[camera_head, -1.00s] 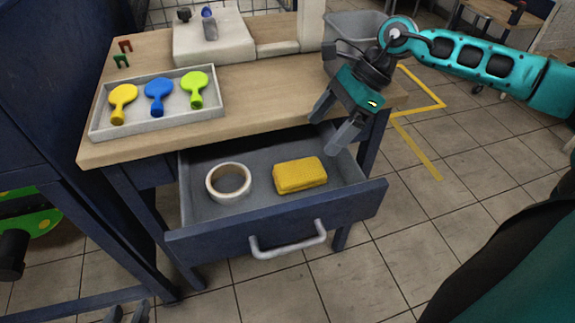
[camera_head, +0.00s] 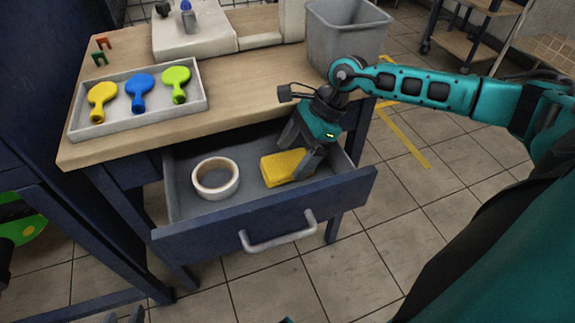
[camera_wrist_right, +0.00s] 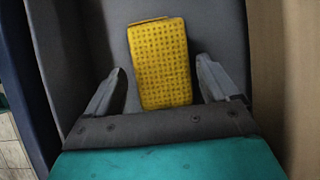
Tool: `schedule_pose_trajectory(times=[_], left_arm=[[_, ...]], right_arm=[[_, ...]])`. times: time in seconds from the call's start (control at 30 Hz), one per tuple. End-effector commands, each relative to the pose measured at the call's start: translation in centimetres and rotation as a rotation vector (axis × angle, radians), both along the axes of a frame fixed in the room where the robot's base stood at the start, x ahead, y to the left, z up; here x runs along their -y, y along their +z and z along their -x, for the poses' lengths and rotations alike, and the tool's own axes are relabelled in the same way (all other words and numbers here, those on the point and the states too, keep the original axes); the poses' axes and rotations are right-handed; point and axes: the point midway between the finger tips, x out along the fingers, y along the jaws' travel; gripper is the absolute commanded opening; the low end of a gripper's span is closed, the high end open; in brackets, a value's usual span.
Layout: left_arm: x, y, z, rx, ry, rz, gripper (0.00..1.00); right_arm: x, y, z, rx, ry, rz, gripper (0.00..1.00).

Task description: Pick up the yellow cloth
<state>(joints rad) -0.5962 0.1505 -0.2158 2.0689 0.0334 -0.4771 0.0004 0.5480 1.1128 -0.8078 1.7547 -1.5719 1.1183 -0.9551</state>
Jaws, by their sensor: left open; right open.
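The yellow cloth (camera_head: 283,167) is a folded, textured block lying flat in the open drawer (camera_head: 200,215). It also fills the middle of the right wrist view (camera_wrist_right: 160,62). My right gripper (camera_head: 293,155) is low in the drawer, its open fingers on either side of the cloth. In the right wrist view the fingers (camera_wrist_right: 160,75) flank the cloth's near part, with a gap on both sides. Part of the cloth is hidden behind a finger in the head view. My left gripper (camera_head: 124,316) barely shows at the bottom edge, open and empty, away from the drawer.
A white tape roll (camera_head: 215,178) lies left of the cloth in the drawer. The drawer's front panel (camera_head: 340,200) and side walls surround the gripper. A grey bin (camera_head: 345,35) stands at the back right.

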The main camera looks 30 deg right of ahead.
Motion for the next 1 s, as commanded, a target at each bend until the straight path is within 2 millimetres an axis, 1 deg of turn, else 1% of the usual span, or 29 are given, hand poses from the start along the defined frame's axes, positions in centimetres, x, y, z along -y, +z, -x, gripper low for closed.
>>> schedule_pose_trajectory(times=[0.03,0.13,0.67,1.0], left_arm=[[0.0,-0.2,0.0,0.0,0.0,0.0,0.43],[0.0,-0.3,0.0,0.0,-0.001,-0.001,0.43],[-0.1,-0.4,-0.3,0.007,0.0,-0.002,0.43],[-0.1,-0.3,-0.3,0.007,0.0,-0.002,0.43]], right_arm=[[-0.5,-0.8,-0.1,-0.002,0.001,-0.003,0.87],[-0.9,-1.6,-0.2,0.0,0.0,-0.001,0.87],[-0.9,-1.9,-0.2,0.0,-0.001,0.0,0.87],[-0.9,-1.8,-0.2,0.0,-0.001,0.0,0.56]])
